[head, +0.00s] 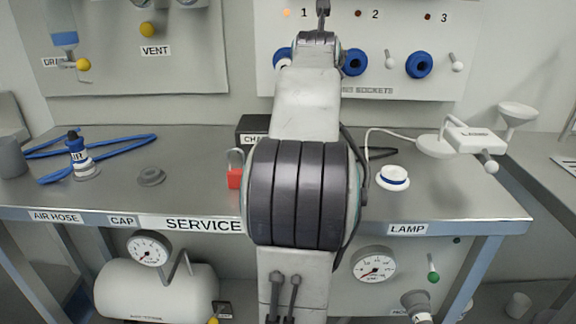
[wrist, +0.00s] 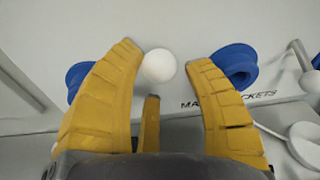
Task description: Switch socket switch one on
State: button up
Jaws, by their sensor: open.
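The sockets panel (head: 405,88) on the back wall has blue sockets numbered 1, 2 and 3. Socket one (head: 281,57) is partly behind my arm, and its switch is hidden there in the head view. In the wrist view, a white round switch knob (wrist: 159,67) shows between two blue sockets; by its place it looks like switch one. My gripper (wrist: 164,55) is open, its yellow fingers on either side of the knob. Contact with the knob cannot be told. The indicator above number 1 (head: 287,13) glows orange; those at 2 and 3 look dark.
Switches two (head: 390,61) and three (head: 457,62) stick out beside the blue second socket (head: 354,62) and third socket (head: 419,65). The bench (head: 200,190) below holds a red padlock (head: 234,177), a white-and-blue disc (head: 393,178) and a lamp (head: 473,137).

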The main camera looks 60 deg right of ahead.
jog(key=shift+f+t+h+b, duration=0.4)
jog(key=shift+f+h+b, duration=0.3)
jog(key=shift+b, duration=1.9)
jog(key=shift+d+b, duration=0.1)
jog(key=shift+b, duration=0.45)
